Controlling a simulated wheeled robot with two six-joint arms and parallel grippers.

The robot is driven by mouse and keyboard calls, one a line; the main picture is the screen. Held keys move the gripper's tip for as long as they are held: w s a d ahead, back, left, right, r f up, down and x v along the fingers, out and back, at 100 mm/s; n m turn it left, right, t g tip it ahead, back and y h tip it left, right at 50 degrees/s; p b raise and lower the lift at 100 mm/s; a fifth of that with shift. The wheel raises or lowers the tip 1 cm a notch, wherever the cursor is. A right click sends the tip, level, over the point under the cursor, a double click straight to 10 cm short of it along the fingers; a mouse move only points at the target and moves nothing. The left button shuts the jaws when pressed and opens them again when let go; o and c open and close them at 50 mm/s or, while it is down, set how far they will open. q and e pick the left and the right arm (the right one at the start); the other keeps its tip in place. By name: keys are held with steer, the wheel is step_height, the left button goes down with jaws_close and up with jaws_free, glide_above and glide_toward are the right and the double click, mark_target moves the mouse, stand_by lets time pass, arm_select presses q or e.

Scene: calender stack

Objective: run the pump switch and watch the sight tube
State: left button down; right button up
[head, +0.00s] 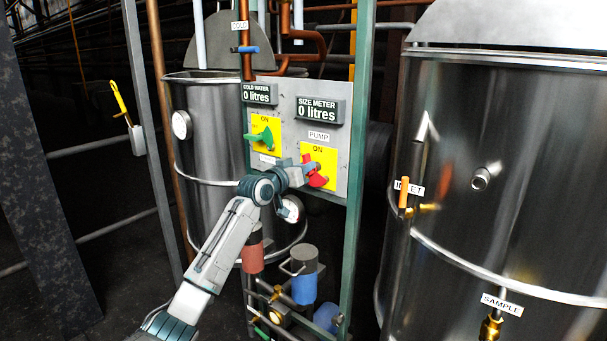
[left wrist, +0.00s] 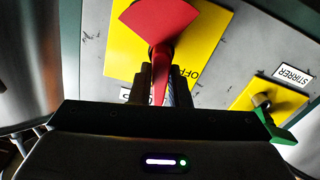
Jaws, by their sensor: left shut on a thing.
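The pump switch (head: 316,174) is a red handle on a yellow plate with an "ON" mark, under a "PUMP" label (head: 319,136) on the grey control panel (head: 290,100). My left gripper (head: 306,172) reaches it from the lower left. In the left wrist view the fingers (left wrist: 161,82) are shut on the narrow stem of the red handle (left wrist: 158,22), whose wide end shows beyond them. An "OFF" mark shows beside it, partly hidden. The size meter (head: 320,110) reads "0 litres". I cannot pick out a sight tube for certain. My right gripper is not in view.
A green switch (head: 262,137) sits to the left, beneath a cold water display (head: 260,94) reading "0 litres". A large steel tank (head: 540,180) stands at right, with an orange inlet handle (head: 404,192).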

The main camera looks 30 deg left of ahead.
arm_select(q)
steer(key=shift+d+m+b, duration=0.2)
steer(key=shift+m+b, duration=0.25)
steer(key=shift+m, duration=0.75)
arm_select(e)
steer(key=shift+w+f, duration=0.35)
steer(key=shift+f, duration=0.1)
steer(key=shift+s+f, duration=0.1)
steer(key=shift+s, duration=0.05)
arm_select(q)
steer(key=c, duration=1.4)
jaws_free()
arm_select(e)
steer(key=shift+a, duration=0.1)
